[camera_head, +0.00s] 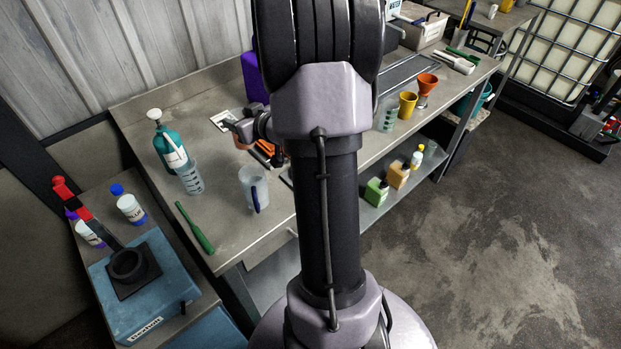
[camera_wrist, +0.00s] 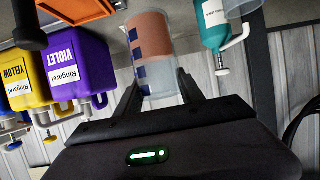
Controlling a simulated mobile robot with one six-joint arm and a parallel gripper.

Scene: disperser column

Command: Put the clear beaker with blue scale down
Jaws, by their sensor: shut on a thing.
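The clear beaker with blue scale (camera_wrist: 160,84) is between the two fingers of my gripper (camera_wrist: 159,80) in the wrist view, which is upside down. Blue marks run along its side. A reddish-brown fill shows in its lower part, towards the top of the picture. My gripper is shut on it, and it looks about upright. I cannot tell whether its base touches the bench (camera_head: 232,215). In the head view my arm covers most of this area, and I cannot make out the held beaker clearly.
A teal pump bottle (camera_head: 168,142) and a clear graduated beaker (camera_head: 190,178) stand at the left. A clear jug with a blue handle (camera_head: 253,187) and a green tool (camera_head: 195,229) are nearer the front edge. A violet container (camera_wrist: 75,58) and a yellow one (camera_wrist: 25,75) are close by.

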